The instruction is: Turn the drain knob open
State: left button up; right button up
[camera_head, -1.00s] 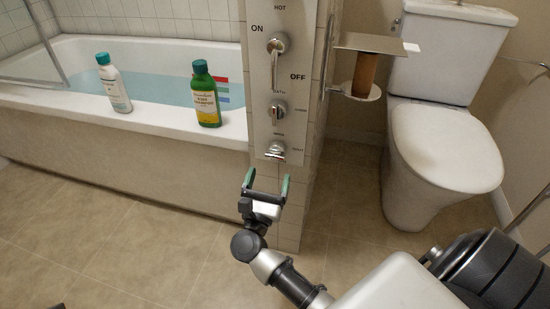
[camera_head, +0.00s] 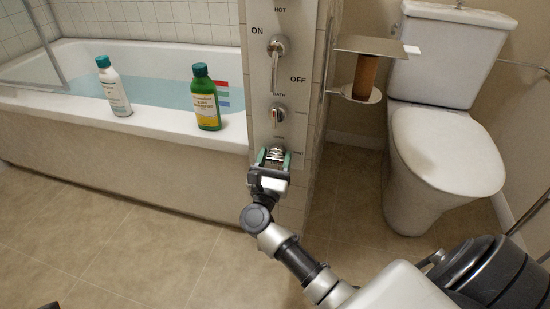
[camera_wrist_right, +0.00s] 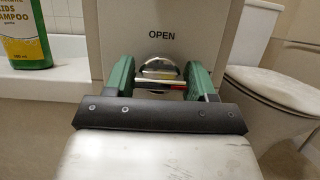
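The metal drain knob (camera_head: 275,152) is the lowest control on the pale panel (camera_head: 258,100). In the right wrist view the knob (camera_wrist_right: 160,69) shows under the word OPEN. My right gripper (camera_head: 273,158) is at the knob, with one green finger on each side of it. In the wrist view its fingers (camera_wrist_right: 161,75) stand apart, and I see gaps between them and the knob, so it looks open around it. The gripper's body hides the knob's lower part. My left gripper is not recognisable in any view.
A selector knob (camera_head: 278,117) and a lever (camera_head: 277,60) sit above on the panel. A white bottle (camera_head: 114,88) and a green shampoo bottle (camera_head: 206,101) stand on the tub rim (camera_head: 150,120). A paper holder (camera_head: 362,95) and the toilet (camera_head: 440,150) are at the right.

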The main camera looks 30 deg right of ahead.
jog(key=shift+c, duration=1.1)
